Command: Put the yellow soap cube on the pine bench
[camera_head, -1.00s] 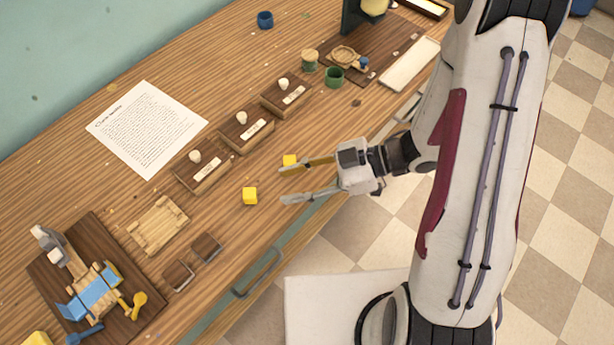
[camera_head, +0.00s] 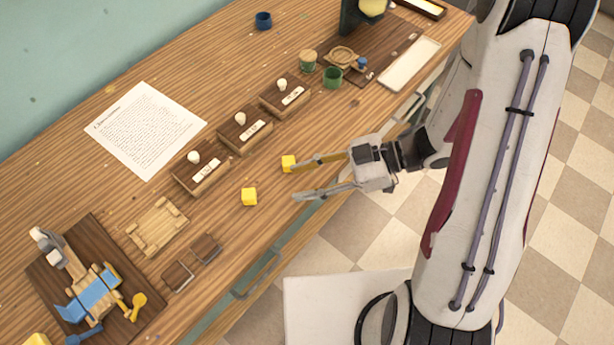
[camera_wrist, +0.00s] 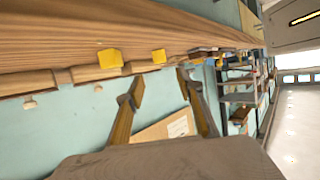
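Two yellow cubes rest on the striped wooden worktop (camera_head: 95,195). One cube (camera_head: 249,196) is nearer the middle, and the other cube (camera_head: 288,163) is close to the upper finger. Both also show in the wrist view, one at left (camera_wrist: 110,58) and one at right (camera_wrist: 159,56). My gripper (camera_head: 296,181) is open and empty, just right of the cubes, with its fingers spread toward the left. In the wrist view my gripper (camera_wrist: 160,76) has its fingertips apart below the cubes. A small light pine-coloured piece (camera_head: 158,227) lies left of the cubes.
Several brown blocks with white knobs and labels (camera_head: 245,133) stand behind the cubes. Two small dark trays (camera_head: 205,248) lie at the front edge. A dark board (camera_head: 145,315) holds a blue-and-wood model. A green cup (camera_head: 333,77) and paper sheet (camera_head: 145,130) lie further back.

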